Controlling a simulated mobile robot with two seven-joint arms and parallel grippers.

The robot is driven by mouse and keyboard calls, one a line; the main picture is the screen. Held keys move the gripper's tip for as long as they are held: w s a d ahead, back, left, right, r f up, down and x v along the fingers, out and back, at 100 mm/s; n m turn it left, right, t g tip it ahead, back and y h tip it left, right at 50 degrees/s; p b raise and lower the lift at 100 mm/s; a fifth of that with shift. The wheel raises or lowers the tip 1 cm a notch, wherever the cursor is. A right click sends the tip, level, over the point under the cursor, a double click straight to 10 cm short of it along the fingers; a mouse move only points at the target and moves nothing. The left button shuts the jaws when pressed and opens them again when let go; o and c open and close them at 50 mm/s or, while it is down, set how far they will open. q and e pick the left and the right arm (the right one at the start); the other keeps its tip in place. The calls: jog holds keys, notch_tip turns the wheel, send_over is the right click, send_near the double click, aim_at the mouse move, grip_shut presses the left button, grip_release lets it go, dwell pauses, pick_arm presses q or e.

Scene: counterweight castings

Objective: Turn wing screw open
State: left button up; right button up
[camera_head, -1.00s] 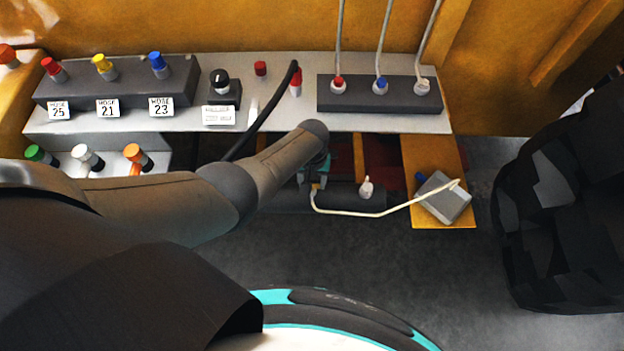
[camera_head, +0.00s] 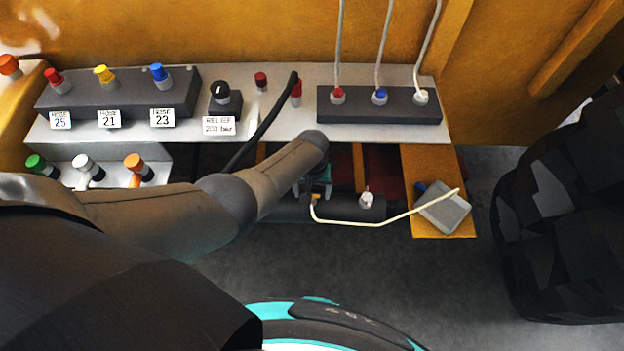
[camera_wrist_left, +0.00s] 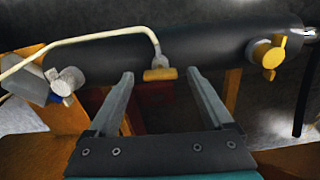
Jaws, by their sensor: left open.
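A small brass wing-shaped piece (camera_wrist_left: 160,74), which looks like the wing screw, sits at the end of a thin cream tube (camera_wrist_left: 85,40) on a dark cylinder (camera_wrist_left: 200,45). In the left wrist view my left gripper (camera_wrist_left: 160,73) is open, its two fingertips apart on either side of the brass piece. I cannot tell whether they touch it. In the head view the left gripper (camera_head: 314,188) is at the left part of the cylinder (camera_head: 345,208), and my arm hides part of it.
A yellow knob (camera_wrist_left: 268,55) and a pale fitting (camera_wrist_left: 66,82) sit on the cylinder. A grey box (camera_head: 443,208) rests on a yellow plate (camera_head: 425,160) to the right. The panel (camera_head: 285,120) above carries coloured fittings and a black hose (camera_head: 265,125). A large dark object (camera_head: 560,220) stands far right.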

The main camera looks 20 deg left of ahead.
pick_arm(q)
notch_tip(320, 180, up, 15)
jog(key=p, duration=0.8)
jog(key=s+a+f+m+b, duration=0.15)
jog(key=s+f+b, duration=0.5)
jog(key=f, duration=0.85)
jog(key=s+a+f+m+b, duration=0.1)
jog(key=s+a+f+b, duration=0.2)
jog(key=s+f, duration=0.7)
jog(key=s+a+f+m+t+b, duration=0.1)
jog(key=s+f+b, duration=0.4)
jog(key=s+f, duration=0.6)
jog(key=s+a+m, duration=0.1)
jog(key=s+a, duration=0.1)
jog(key=s, duration=0.5)
jog(key=shift+s+f, duration=0.25)
jog(key=shift+s, duration=0.15)
jog(key=shift+s+a, duration=0.1)
jog(key=shift+c, duration=0.2)
